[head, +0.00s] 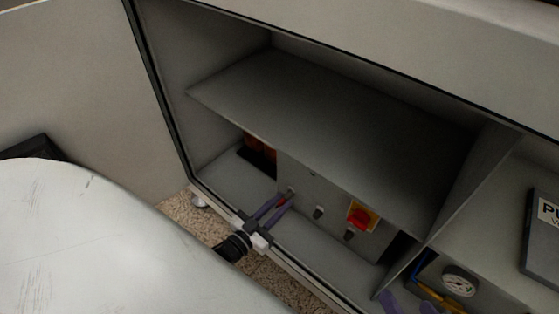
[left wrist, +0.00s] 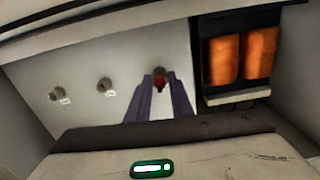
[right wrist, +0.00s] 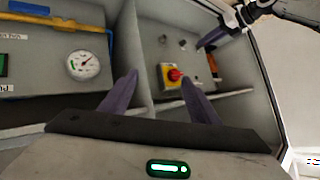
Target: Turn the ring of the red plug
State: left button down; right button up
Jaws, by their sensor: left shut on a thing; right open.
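The red plug (left wrist: 159,84) sits at a socket on the grey panel, nearest the orange parts. It shows between the two purple fingers of my left gripper (left wrist: 161,80), which is shut on it. In the head view the red of the plug (head: 281,203) shows between the fingers of my left gripper (head: 284,197). The plug's ring is too small to make out clearly. My right gripper (right wrist: 160,78) is open and empty, in front of the divider between the two bays. In the head view only bits of its purple fingers show at the bottom edge.
Two other sockets (left wrist: 104,85) (left wrist: 55,94) are on the panel. A red rotary switch on a yellow plate (head: 362,215) is right of them. A shelf (head: 330,100) overhangs the panel. A pressure gauge (head: 459,281) is in the right bay. Orange parts (left wrist: 240,55) stand beside the panel.

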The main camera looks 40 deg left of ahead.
pick_arm(q)
jog(key=shift+m, duration=1.2)
jog(key=m, duration=0.3)
jog(key=shift+m+b, duration=0.3)
jog(key=shift+b, duration=0.1)
jog(key=m, duration=1.5)
jog(key=shift+f, duration=0.1)
pick_arm(e)
jog(key=shift+a+r+y, duration=0.3)
jog(key=shift+r, duration=0.1)
pick_arm(q)
jog(key=shift+m, duration=0.3)
pick_arm(e)
jog(key=shift+r, duration=0.1)
pick_arm(q)
jog(key=c, duration=1.5)
grip_release()
jog(key=shift+c, duration=0.2)
